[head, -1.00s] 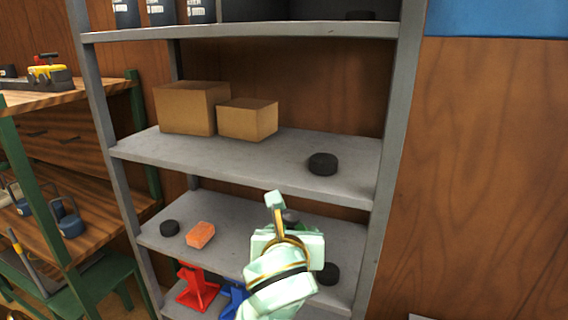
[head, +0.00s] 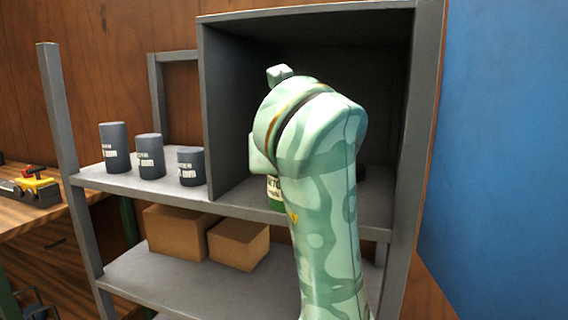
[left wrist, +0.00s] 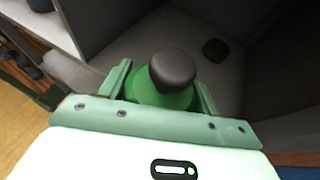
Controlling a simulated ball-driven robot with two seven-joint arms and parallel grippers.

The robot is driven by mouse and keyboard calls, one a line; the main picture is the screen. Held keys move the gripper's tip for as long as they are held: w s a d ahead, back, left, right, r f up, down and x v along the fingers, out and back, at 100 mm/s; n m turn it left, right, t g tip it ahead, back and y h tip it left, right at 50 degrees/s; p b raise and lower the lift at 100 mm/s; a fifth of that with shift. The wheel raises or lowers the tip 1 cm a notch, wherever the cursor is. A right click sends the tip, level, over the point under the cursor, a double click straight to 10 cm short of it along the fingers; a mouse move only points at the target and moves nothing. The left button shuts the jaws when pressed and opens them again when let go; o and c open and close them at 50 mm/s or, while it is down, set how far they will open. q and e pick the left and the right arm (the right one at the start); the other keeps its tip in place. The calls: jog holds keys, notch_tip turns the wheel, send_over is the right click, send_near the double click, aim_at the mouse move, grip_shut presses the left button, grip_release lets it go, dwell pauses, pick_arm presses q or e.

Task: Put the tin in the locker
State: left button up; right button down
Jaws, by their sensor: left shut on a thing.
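The green tin (left wrist: 150,96) with a dark round cap is between the fingers of my left gripper (left wrist: 163,86), which is shut on it. In the head view only a small labelled part of the tin (head: 273,188) shows; my own arm hides the rest. The locker (head: 222,110) is the grey open-fronted box on the top shelf. The tin is at the locker's open front, with the locker floor (left wrist: 190,28) beyond it in the left wrist view. I cannot tell whether the tin touches the floor. My right gripper is not in view.
A dark puck (left wrist: 215,50) lies on the locker floor, beyond the tin. Several grey cans (head: 150,157) stand on the shelf left of the locker. Two cardboard boxes (head: 178,232) sit on the shelf below. The locker floor around the puck is otherwise clear.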

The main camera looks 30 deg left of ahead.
pick_arm(q)
jog(key=r+p+x, duration=0.1)
jog(key=p+x, duration=0.1)
jog(key=x, duration=0.2)
jog(key=r+p+x, duration=0.1)
jog(key=p+x, duration=0.1)
jog(key=x, duration=0.3)
jog(key=w+r+p+x, duration=0.1)
jog(key=p+x, duration=0.1)
jog(key=x, duration=0.3)
jog(key=shift+w+a, duration=0.15)
jog(key=shift+a, duration=0.25)
jog(key=shift+f, duration=0.3)
jog(key=shift+a+f, duration=0.1)
jog(key=shift+a, duration=0.05)
jog(key=shift+w, duration=0.1)
jog(key=o, duration=1.3)
jog(key=shift+f, duration=0.1)
